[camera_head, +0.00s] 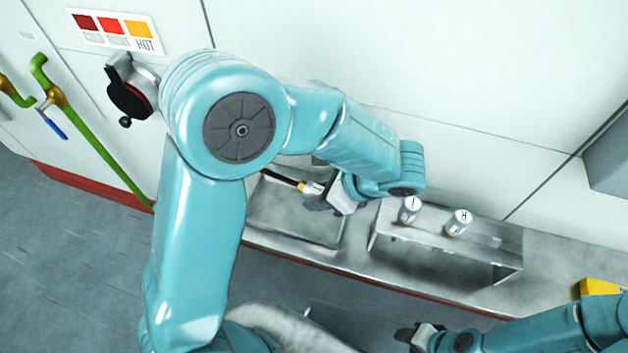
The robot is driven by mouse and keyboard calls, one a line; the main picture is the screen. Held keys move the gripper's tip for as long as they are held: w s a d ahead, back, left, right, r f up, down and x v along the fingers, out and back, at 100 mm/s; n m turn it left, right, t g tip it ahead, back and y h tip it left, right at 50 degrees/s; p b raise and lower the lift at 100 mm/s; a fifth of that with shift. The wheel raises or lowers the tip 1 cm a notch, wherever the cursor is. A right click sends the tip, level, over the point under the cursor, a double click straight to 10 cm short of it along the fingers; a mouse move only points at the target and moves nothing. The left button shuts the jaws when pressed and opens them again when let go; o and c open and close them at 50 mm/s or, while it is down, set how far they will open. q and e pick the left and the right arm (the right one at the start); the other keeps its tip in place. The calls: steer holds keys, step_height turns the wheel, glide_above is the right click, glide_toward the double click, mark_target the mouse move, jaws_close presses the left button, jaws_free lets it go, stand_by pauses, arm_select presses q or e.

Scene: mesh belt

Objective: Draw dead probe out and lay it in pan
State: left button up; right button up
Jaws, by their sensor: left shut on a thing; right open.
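My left gripper (328,196) is shut on the probe (283,180), a dark rod with a brass and white end at the jaws. The probe lies at a slant over the back of the shallow metal pan (292,240). I cannot tell whether it touches the pan. The rod's far end is hidden behind my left arm. My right gripper (418,336) is open and empty at the bottom, in front of the shelf. A round dark red and black fitting (130,99) sits on the wall at the upper left.
A metal rack (480,262) right of the pan holds two white labelled cylinders (410,208), (459,222). A HOT label (115,29) is above the fitting. Green pipes (85,128) with a blue-handled valve run at the left. A yellow object (600,287) sits at the right.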

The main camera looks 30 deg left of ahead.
arm_select(q)
steer(key=shift+s+d+f+m, duration=0.2)
steer(key=shift+s+d+m, duration=0.1)
steer(key=shift+d, duration=0.4)
steer(key=shift+w+f, duration=0.1)
steer(key=shift+f, duration=0.4)
steer(key=shift+a+f+b, duration=0.1)
steer(key=shift+f+b, duration=0.25)
steer(key=shift+b, duration=0.15)
steer(key=shift+s+f+b, duration=0.25)
steer(key=shift+f+b, duration=0.45)
steer(key=shift+f, duration=0.1)
steer(key=shift+w+f+b, duration=0.15)
steer(key=shift+f+b, duration=0.55)
steer(key=shift+f, duration=0.25)
steer(key=shift+r, duration=0.1)
